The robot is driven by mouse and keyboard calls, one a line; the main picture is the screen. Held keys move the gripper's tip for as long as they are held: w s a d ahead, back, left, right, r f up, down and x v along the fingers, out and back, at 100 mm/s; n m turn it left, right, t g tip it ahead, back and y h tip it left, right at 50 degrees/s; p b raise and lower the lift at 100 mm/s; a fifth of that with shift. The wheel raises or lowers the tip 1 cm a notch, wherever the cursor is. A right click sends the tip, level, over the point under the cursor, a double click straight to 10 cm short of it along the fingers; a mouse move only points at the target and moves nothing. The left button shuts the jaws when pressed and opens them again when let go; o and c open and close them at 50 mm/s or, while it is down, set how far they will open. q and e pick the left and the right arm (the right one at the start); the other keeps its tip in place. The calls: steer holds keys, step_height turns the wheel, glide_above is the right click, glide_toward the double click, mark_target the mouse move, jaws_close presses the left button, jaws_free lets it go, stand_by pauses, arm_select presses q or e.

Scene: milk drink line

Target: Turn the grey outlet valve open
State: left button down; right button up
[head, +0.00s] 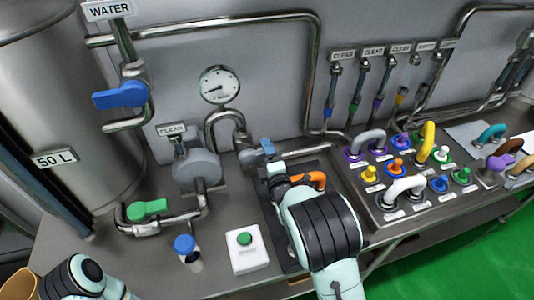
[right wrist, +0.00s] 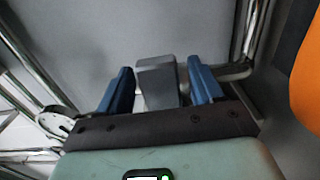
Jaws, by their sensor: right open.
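The grey outlet valve handle (right wrist: 158,82) shows in the right wrist view between the two blue fingers of my right gripper (right wrist: 161,88). The fingers stand apart, with a visible gap on each side of the handle. In the head view my right gripper (head: 268,158) reaches in among the pipes, just right of a grey fitting (head: 248,157) beside the pump. The gripper and arm hide much of the valve there. At the lower left only part of my left arm shows; its gripper is out of view.
An orange handle (head: 308,179) is close by on the right of my right gripper. A pressure gauge (head: 219,85) stands behind it. A green button box (head: 246,248), a green valve (head: 147,209) and a blue-capped item (head: 186,247) are to the left. A panel of coloured connectors (head: 415,210) is to the right.

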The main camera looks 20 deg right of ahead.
jaws_close()
